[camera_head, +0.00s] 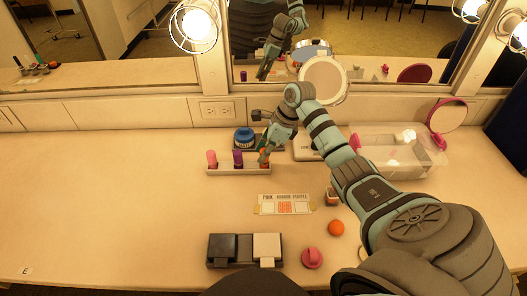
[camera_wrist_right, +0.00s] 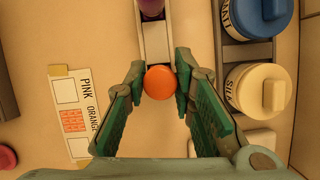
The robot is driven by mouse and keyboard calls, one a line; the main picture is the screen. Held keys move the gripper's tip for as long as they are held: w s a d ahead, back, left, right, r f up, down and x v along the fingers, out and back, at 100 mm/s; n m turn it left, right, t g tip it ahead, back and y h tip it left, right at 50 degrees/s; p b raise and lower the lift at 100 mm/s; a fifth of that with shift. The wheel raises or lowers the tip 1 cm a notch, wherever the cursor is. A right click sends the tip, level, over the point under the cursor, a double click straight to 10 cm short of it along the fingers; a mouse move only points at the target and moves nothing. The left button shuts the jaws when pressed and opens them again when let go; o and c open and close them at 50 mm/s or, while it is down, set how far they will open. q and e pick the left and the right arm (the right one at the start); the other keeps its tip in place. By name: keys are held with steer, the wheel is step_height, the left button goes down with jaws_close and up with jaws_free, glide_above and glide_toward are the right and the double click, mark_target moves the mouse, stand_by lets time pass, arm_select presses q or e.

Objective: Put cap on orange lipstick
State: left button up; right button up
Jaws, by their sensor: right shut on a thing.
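The white rack (camera_head: 238,170) holds a pink lipstick (camera_head: 212,158) at its left and a purple lipstick (camera_head: 238,157) in its middle. My right gripper (camera_head: 264,157) is at the rack's right end. In the right wrist view its fingers (camera_wrist_right: 160,84) are closed on both sides of a round orange piece, which looks like the orange cap (camera_wrist_right: 160,81). The piece is at the end of the rack (camera_wrist_right: 155,42), in line with the purple lipstick (camera_wrist_right: 152,8). The orange lipstick below it is hidden. I cannot tell how far the cap is seated. My left gripper is not in view.
A colour card (camera_head: 285,205) lies in front of the rack. A blue-lidded jar (camera_head: 244,138) and a cream-lidded jar (camera_wrist_right: 257,90) stand close behind.

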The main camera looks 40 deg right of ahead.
steer(key=shift+f, duration=0.2)
steer(key=o, duration=1.3)
step_height(320, 180, up, 7)
steer(key=p, duration=0.5)
steer(key=shift+r, duration=0.15)
jaws_close()
steer(key=shift+f, duration=0.3)
stand_by(1.0)
